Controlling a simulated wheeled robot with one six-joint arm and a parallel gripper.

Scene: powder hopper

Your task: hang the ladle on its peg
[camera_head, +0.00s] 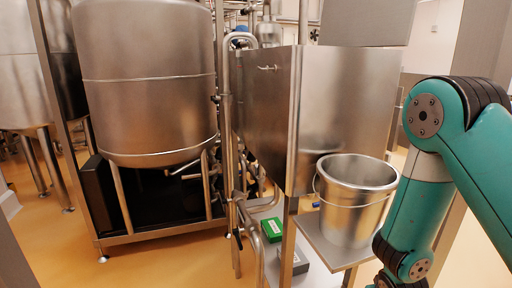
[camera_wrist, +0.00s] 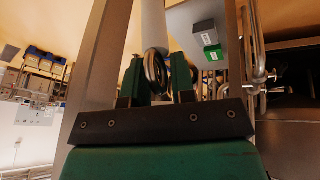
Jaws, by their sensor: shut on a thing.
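In the wrist view, my gripper (camera_wrist: 155,78) has its two green fingers closed around a shiny metal piece, which I take to be the ladle (camera_wrist: 154,68). Its ring-like metal loops show between the fingers. A pale rod runs up from there; I cannot tell if it is part of the ladle. The ladle's bowl is not clearly seen. In the head view my gripper and the ladle are below the lower right edge. A small metal peg-like fitting (camera_head: 267,68) sticks out high on the left face of the steel hopper (camera_head: 340,100); nothing hangs on it.
A steel bucket (camera_head: 355,205) stands on a shelf (camera_head: 320,243) under the hopper, close to my arm. A green box (camera_head: 272,229) and a grey box (camera_head: 298,260) lie lower, left of it. Pipes stand left of the hopper, beside a large tank (camera_head: 150,80). Floor shows at front left.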

